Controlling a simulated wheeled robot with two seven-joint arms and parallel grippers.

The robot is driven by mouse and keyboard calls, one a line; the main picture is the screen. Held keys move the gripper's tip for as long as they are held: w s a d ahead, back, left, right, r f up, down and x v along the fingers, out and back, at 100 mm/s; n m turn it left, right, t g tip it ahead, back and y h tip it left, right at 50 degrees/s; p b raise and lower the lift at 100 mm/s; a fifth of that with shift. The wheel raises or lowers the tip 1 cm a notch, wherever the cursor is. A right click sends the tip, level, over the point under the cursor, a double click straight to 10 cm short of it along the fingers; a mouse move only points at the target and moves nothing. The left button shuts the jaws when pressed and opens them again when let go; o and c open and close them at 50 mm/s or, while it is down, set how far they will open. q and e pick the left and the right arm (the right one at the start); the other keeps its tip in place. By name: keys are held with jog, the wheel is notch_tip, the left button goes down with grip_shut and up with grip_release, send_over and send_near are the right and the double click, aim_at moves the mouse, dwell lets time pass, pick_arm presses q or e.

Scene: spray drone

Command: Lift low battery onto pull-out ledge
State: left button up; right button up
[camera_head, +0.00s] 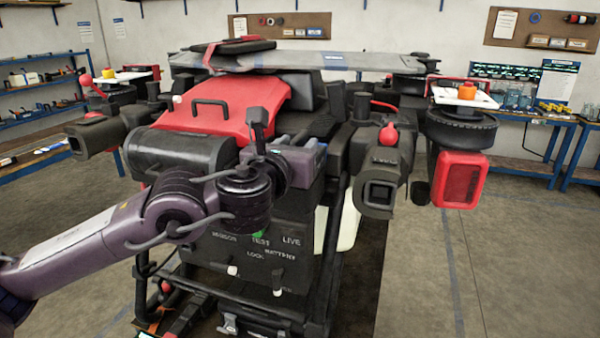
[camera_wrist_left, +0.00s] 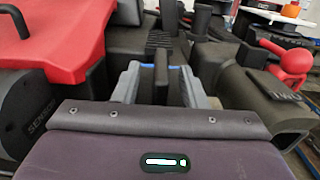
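My left gripper (camera_head: 290,165) is at the front of the drone's dark body, just above the black panel (camera_head: 262,250) lettered "LIVE" and "LOCK". In the left wrist view its two grey fingers (camera_wrist_left: 160,72) with blue inner pads stand on either side of an upright black bar (camera_wrist_left: 160,90). Whether they press on it is unclear. I cannot make out the low battery for certain; my wrist hides the spot in front of the fingers in the head view. No ledge can be told for certain; a dark frame (camera_head: 270,318) lies below the panel. My right gripper is out of view.
A red cover with a black handle (camera_head: 215,100) and a dark cylinder (camera_head: 180,150) sit close left of the gripper. A flat grey panel (camera_head: 300,60) spans overhead. The floor at right is clear.

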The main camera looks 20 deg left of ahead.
pick_arm(q)
jog(key=shift+w, duration=0.35)
jog(key=shift+s, duration=0.15)
grip_shut()
dwell(0.9)
jog(key=shift+r, duration=0.2)
